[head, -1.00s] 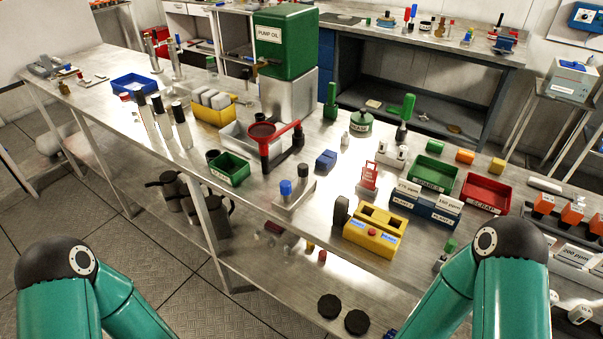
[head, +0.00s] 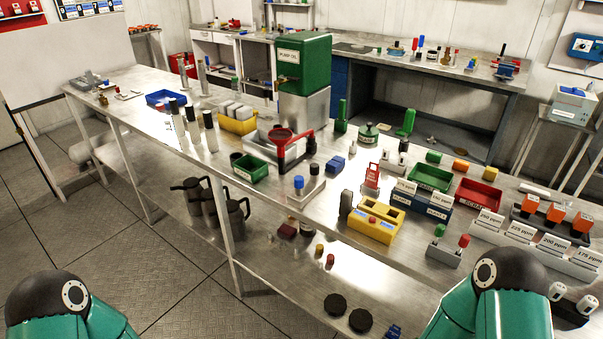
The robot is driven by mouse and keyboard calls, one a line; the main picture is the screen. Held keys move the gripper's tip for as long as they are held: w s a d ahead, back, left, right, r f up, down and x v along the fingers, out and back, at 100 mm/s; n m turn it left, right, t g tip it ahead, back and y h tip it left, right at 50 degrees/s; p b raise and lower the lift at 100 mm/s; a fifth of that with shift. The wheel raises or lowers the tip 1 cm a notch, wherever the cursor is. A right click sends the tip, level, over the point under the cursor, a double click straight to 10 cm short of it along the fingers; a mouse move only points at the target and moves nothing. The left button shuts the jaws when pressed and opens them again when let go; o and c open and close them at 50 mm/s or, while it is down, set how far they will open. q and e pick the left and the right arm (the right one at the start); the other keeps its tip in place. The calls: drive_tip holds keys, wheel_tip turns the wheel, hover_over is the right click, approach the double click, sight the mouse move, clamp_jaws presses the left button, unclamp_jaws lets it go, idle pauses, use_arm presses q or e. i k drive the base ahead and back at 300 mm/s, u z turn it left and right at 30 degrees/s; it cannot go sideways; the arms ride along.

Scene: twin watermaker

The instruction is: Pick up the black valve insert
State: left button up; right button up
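A small block (head: 306,192) stands on the bench's near side, just right of the red funnel stand. It holds a blue-topped piece (head: 298,183) and a dark, black-looking piece (head: 314,170) upright side by side. The dark piece looks like the black valve insert, but it is too small to be sure. Only upper parts of my two arms show, in the lower left and lower right corners. Both grippers are out of view, so what they hold is hidden.
A red funnel stand (head: 283,147) and a green tray (head: 250,168) are left of the block. A yellow box (head: 376,220) and a dark upright piece (head: 346,203) are to its right. Jugs (head: 237,217) and black discs (head: 335,305) are on the lower shelf.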

sight(314, 168)
drive_tip(key=z, duration=0.6)
drive_tip(key=i, duration=0.15)
drive_tip(key=u, duration=2.2)
drive_tip(key=i, duration=0.95)
drive_tip(key=u, duration=1.05)
drive_tip(key=i, duration=0.2)
drive_tip(key=z, duration=2.95)
